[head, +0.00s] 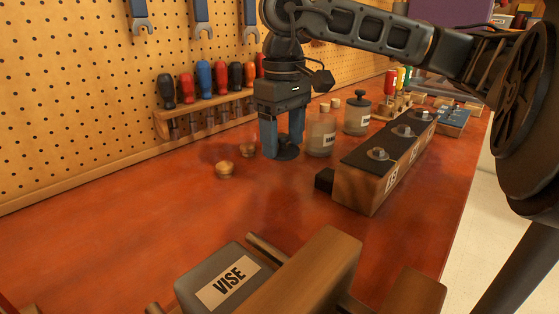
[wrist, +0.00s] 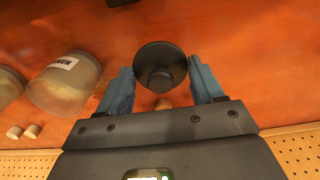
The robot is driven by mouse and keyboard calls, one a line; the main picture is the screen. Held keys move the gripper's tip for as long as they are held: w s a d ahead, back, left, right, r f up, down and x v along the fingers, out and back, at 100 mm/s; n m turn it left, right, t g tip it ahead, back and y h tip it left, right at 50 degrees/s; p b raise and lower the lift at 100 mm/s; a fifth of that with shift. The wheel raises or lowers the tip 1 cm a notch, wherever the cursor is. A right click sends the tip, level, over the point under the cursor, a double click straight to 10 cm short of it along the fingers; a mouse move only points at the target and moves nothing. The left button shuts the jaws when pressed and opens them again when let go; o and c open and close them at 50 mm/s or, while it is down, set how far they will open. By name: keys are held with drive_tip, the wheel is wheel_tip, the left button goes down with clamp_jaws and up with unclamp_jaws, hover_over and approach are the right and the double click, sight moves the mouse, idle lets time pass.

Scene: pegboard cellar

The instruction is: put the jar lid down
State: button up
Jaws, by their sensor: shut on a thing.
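The jar lid (head: 288,154) is a dark round disc with a knob, low between the fingertips of my gripper (head: 282,148), at the bench top. In the wrist view the lid (wrist: 160,58) sits between the two blue fingers of my gripper (wrist: 162,82), its knob towards the camera. My gripper is shut on it. I cannot tell whether the lid touches the red bench (head: 130,230). A glass jar (head: 320,139) with a label and no visible lid stands just right of my gripper; it also shows in the wrist view (wrist: 62,88).
A second jar (head: 357,118) with a dark lid stands behind. A long wooden block (head: 365,187) with bolts is to the right, a vise (head: 228,280) in front, a screwdriver rack (head: 205,113) behind. The bench's left middle is clear.

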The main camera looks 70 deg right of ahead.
sight(280, 152)
drive_tip(key=shift+w+a+f, duration=0.15)
drive_tip(key=shift+a+f, duration=0.25)
drive_tip(key=shift+a, duration=0.25)
drive_tip(key=shift+f, duration=2)
drive_tip(key=shift+f, duration=0.15)
drive_tip(key=o, duration=1)
drive_tip(key=shift+o, duration=0.2)
wheel_tip(280, 152, up, 12)
drive_tip(key=shift+r+p, duration=0.15)
drive_tip(key=shift+p, duration=0.25)
